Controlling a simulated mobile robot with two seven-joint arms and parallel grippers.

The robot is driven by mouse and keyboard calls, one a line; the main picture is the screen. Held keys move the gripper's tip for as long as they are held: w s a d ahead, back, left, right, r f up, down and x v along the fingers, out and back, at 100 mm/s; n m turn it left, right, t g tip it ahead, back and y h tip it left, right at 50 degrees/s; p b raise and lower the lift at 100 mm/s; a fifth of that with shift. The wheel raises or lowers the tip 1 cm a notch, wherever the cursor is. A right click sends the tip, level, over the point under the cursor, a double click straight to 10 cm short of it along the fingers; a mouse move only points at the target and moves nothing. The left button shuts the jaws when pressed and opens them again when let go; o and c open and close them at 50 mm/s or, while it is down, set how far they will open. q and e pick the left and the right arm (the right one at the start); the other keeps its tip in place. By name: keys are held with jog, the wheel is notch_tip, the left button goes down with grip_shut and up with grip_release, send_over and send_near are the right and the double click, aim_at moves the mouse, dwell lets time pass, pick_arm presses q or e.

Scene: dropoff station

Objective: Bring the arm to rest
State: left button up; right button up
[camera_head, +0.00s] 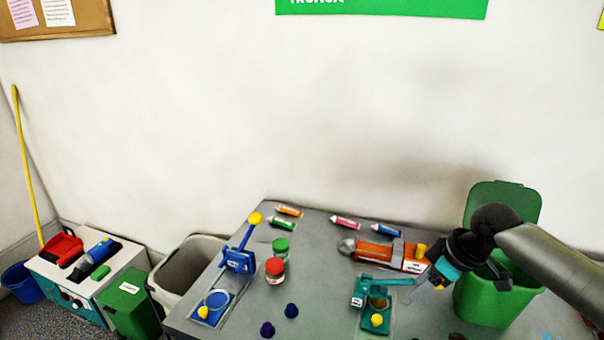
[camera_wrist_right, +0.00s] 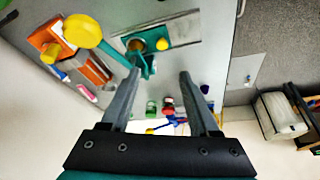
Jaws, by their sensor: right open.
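My right arm comes in from the right in the head view. Its gripper (camera_head: 418,292) hangs over the right part of the grey table (camera_head: 330,300), close to the green device (camera_head: 378,283) and the orange device (camera_head: 385,252). In the right wrist view my right gripper (camera_wrist_right: 159,76) has its two fingers spread apart with nothing between them. The green device also shows in the wrist view (camera_wrist_right: 178,36), beyond the fingertips. My left gripper is in neither view.
An open-lidded green bin (camera_head: 490,300) stands just under my right arm. A blue lever device (camera_head: 238,262), red-lidded jar (camera_head: 275,271) and green-lidded jar (camera_head: 280,247) stand on the table's left half. A pale bin (camera_head: 187,270) stands left of the table.

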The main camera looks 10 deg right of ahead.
jog(key=s+a+f, duration=0.5)
jog(key=s+a, duration=0.1)
jog(key=a, duration=0.1)
jog(key=s+a+f, duration=0.5)
jog(key=a, duration=0.3)
jog(key=s+a+r+m+h, duration=0.2)
jog(key=s+m, duration=0.3)
jog(key=s, duration=0.5)
notch_tip(320, 180, down, 26)
jog(key=s+g+b, duration=0.1)
jog(key=b, duration=0.4)
jog(key=s+d+f+g+b, duration=0.1)
jog(key=s+d+f+b, duration=0.2)
jog(key=s+f, duration=1.3)
notch_tip(320, 180, down, 4)
jog(key=shift+f+g+h+b, duration=0.1)
jog(key=shift+g+h+b, duration=0.25)
jog(key=shift+b, duration=0.7)
